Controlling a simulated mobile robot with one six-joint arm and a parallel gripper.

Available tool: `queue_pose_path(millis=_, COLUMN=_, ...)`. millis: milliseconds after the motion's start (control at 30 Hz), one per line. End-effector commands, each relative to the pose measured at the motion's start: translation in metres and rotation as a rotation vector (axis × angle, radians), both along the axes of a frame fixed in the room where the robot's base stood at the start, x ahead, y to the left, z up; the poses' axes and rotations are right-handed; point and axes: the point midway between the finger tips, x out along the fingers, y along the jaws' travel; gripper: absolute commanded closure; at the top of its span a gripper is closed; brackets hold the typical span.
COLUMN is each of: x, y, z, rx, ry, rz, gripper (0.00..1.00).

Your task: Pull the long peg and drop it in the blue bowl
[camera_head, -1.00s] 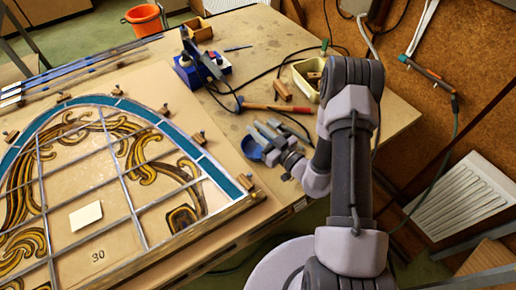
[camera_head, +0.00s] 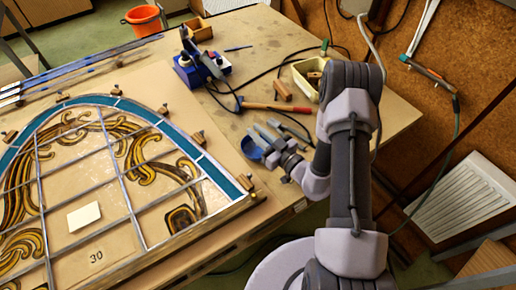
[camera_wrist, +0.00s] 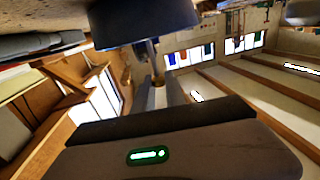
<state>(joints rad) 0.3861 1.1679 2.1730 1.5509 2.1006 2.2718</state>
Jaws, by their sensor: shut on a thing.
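The blue bowl (camera_head: 251,149) sits on the table just right of the leaded panel, partly hidden by my gripper. My gripper (camera_head: 268,146) is over or beside the bowl; its exact height above it is unclear. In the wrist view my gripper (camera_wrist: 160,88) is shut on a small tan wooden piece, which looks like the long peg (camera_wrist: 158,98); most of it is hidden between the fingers. A dark, rounded shape fills the top of the wrist view, and I cannot tell for sure whether it is the bowl.
The leaded panel (camera_head: 122,208) lies on a board at left, with several wooden pegs (camera_head: 198,137) around its edge. A hammer (camera_head: 268,107), a cream tub (camera_head: 306,80), a blue soldering stand (camera_head: 198,68) and cables lie behind the bowl.

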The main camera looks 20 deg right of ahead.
Motion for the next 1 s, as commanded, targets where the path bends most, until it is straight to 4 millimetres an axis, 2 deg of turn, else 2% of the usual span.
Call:
queue_pose_path(millis=367, x=0.000, y=0.000, z=-0.003, rx=0.000, ry=0.000, rz=0.000, gripper=1.00)
queue_pose_path(millis=400, x=0.000, y=0.000, z=-0.003, rx=0.000, ry=0.000, rz=0.000, gripper=0.83)
queue_pose_path(millis=500, x=0.000, y=0.000, z=-0.003, rx=0.000, ry=0.000, rz=0.000, gripper=0.63)
queue_pose_path(millis=533, x=0.000, y=0.000, z=-0.003, rx=0.000, ry=0.000, rz=0.000, gripper=0.59)
queue_pose_path(millis=833, x=-0.001, y=-0.001, z=-0.003, rx=0.000, ry=0.000, rz=0.000, gripper=0.59)
queue_pose_path(millis=1000, x=-0.019, y=-0.011, z=-0.003, rx=0.000, ry=0.004, rz=-0.004, gripper=0.59)
